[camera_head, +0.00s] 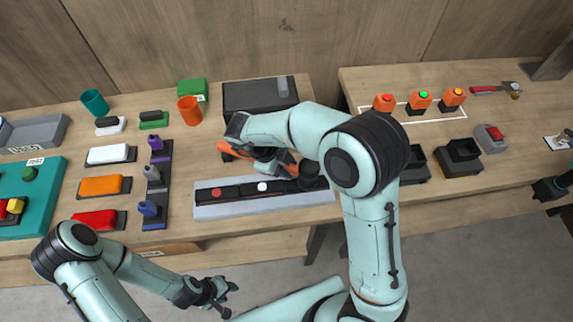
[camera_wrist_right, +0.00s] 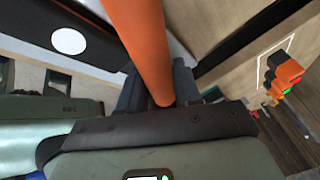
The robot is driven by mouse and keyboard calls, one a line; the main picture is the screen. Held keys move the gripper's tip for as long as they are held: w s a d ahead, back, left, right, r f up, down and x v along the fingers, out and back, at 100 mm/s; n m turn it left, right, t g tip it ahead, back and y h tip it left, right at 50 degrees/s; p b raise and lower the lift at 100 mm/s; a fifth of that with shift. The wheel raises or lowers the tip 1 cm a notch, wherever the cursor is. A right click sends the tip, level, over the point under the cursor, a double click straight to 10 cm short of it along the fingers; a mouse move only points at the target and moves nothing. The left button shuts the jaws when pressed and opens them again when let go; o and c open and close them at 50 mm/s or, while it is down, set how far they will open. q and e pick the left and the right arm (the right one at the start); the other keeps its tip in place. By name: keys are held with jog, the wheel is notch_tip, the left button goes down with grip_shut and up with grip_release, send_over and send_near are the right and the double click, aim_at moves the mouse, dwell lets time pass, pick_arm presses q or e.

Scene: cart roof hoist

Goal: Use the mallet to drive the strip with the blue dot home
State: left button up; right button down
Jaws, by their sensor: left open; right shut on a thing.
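A pale grey base (camera_head: 225,212) lies near the table's front edge with black strips in it. One strip has a red dot (camera_head: 215,192) and one a white dot (camera_head: 262,186); the white dot also shows in the right wrist view (camera_wrist_right: 69,41). I see no blue dot; my right arm and the mallet cover part of the right end. A dark cylinder (camera_head: 309,174), seemingly the mallet head, is over the right part. My left gripper (camera_head: 217,294) is open and empty, in front of the table.
A black box (camera_head: 258,96) stands behind the base. Dark open boxes (camera_head: 460,156) and orange button units (camera_head: 419,101) are right. A gap separates the two tables.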

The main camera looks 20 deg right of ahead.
jog(key=r+p, duration=0.1)
jog(key=r, duration=0.1)
jog(key=shift+w+r+p, duration=0.2)
jog(key=shift+r+p, duration=0.15)
jog(key=shift+r, duration=0.05)
jog(key=shift+w+r, duration=0.1)
jog(key=shift+r, duration=0.6)
jog(key=shift+s+r, duration=0.25)
jog(key=shift+r, duration=0.55)
pick_arm(q)
jog(key=shift+w+r, duration=1.2)
jog(key=shift+w, duration=0.25)
pick_arm(e)
jog(key=shift+r, duration=0.65)
